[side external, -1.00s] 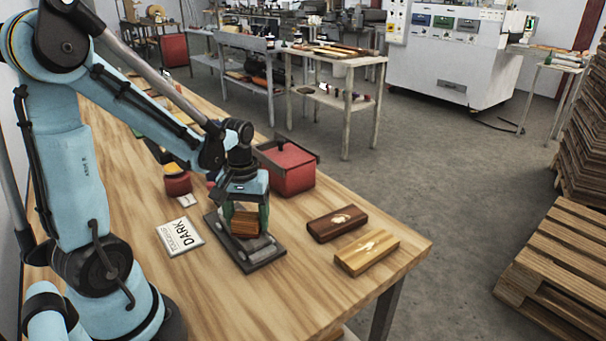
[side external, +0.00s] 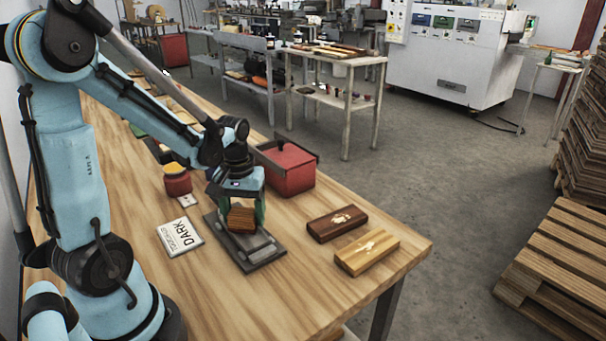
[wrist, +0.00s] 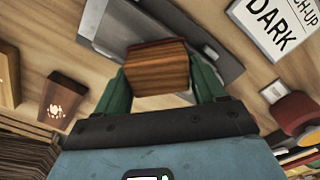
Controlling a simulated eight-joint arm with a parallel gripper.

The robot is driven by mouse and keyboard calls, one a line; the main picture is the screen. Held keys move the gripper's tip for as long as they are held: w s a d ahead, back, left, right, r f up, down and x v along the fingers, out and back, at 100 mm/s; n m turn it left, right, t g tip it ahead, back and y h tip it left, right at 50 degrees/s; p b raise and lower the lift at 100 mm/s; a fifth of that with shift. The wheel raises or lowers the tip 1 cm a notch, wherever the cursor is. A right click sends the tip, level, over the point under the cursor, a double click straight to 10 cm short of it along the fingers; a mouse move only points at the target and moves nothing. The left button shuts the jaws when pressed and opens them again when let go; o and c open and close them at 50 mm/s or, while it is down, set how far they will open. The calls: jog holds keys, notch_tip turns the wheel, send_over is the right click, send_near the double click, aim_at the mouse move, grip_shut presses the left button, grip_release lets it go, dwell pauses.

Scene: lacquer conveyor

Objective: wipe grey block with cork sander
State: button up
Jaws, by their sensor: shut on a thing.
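My gripper (side external: 240,208) points down with its green fingers shut on the brown, wood-grained cork sander (side external: 241,219). The sander also shows between the fingers in the wrist view (wrist: 157,70), looking slightly tilted. The grey block (side external: 257,246) lies on the table, low and flat, with a darker grey base around it. The sander is over its far part, and the near part is bare. I cannot tell whether the sander touches it. In the wrist view, grey surfaces (wrist: 195,22) show behind the sander, partly hidden by it.
A white card reading DARK (side external: 180,236) lies left of the grey block. A red jar (side external: 177,181) and a red box (side external: 287,168) stand beyond it. A dark brown block (side external: 336,223) and a lighter wooden block (side external: 367,251) lie to the right. The table's front is clear.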

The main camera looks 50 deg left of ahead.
aim_at(252, 218)
jog(key=shift+d, duration=1.95)
jog(key=shift+r, duration=4.1)
jog(key=s+d+m, duration=0.4)
jog(key=d+m, duration=0.1)
jog(key=d, duration=0.7)
jog(key=s+d+m, duration=0.4)
jog(key=d, duration=0.7)
jog(key=w+a+f, duration=0.2)
jog(key=a, duration=0.1)
jog(key=w+a+f, duration=0.2)
jog(key=w+f, duration=0.1)
jog(key=w+a+f, duration=0.2)
jog(key=a, duration=0.1)
jog(key=shift+w+a+f, duration=0.25)
jog(key=shift+w+a, duration=0.05)
jog(key=shift+f, duration=2)
jog(key=shift+f, duration=0.15)
